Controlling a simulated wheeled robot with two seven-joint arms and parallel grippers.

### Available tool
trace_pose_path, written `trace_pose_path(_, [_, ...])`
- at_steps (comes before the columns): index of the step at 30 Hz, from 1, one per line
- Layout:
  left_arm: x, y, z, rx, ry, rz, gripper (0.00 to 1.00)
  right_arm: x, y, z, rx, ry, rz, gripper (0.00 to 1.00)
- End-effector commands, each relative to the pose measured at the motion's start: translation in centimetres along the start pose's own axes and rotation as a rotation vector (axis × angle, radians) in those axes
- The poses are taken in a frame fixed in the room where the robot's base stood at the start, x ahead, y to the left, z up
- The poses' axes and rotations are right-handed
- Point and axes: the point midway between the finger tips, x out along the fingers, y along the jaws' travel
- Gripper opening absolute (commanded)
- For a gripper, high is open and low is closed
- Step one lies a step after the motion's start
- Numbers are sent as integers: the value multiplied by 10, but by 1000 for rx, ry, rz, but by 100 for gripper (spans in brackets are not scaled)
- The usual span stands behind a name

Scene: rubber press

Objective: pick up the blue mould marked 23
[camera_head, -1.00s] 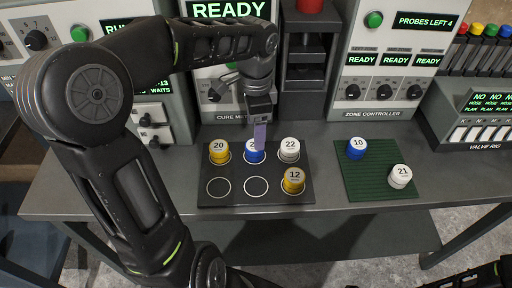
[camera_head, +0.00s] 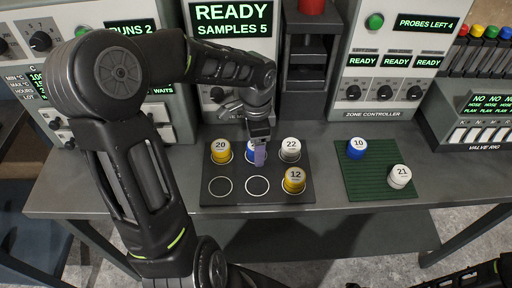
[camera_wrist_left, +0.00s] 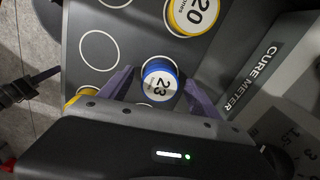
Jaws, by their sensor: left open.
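The blue mould marked 23 (camera_wrist_left: 160,80) has a white numbered top and sits in the back middle place of the dark tray (camera_head: 213,169). In the head view the blue mould (camera_head: 250,147) is mostly hidden behind my left gripper (camera_head: 259,156). In the left wrist view my left gripper (camera_wrist_left: 159,92) is open, with one finger on each side of the mould. I cannot tell whether either finger touches it.
Yellow mould 20 (camera_head: 221,152) stands to the left and white mould 22 (camera_head: 290,150) to the right. Yellow mould 12 (camera_head: 294,181) is in the front row. Blue mould 10 (camera_head: 357,149) and white mould 21 (camera_head: 399,177) stand on a green mat (camera_head: 368,179).

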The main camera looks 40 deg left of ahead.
Motion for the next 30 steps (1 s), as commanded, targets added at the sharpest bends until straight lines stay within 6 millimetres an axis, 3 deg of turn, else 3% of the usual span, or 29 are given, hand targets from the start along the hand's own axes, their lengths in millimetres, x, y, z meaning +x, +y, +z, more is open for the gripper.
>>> trace_pose_path(17, [0,0,0,-1,0,-1,72,0,0,0,0,0,0,36])
trace_pose_path(30, [0,0,0,-1,0,-1,36,0,0,0,0,0,0,36])
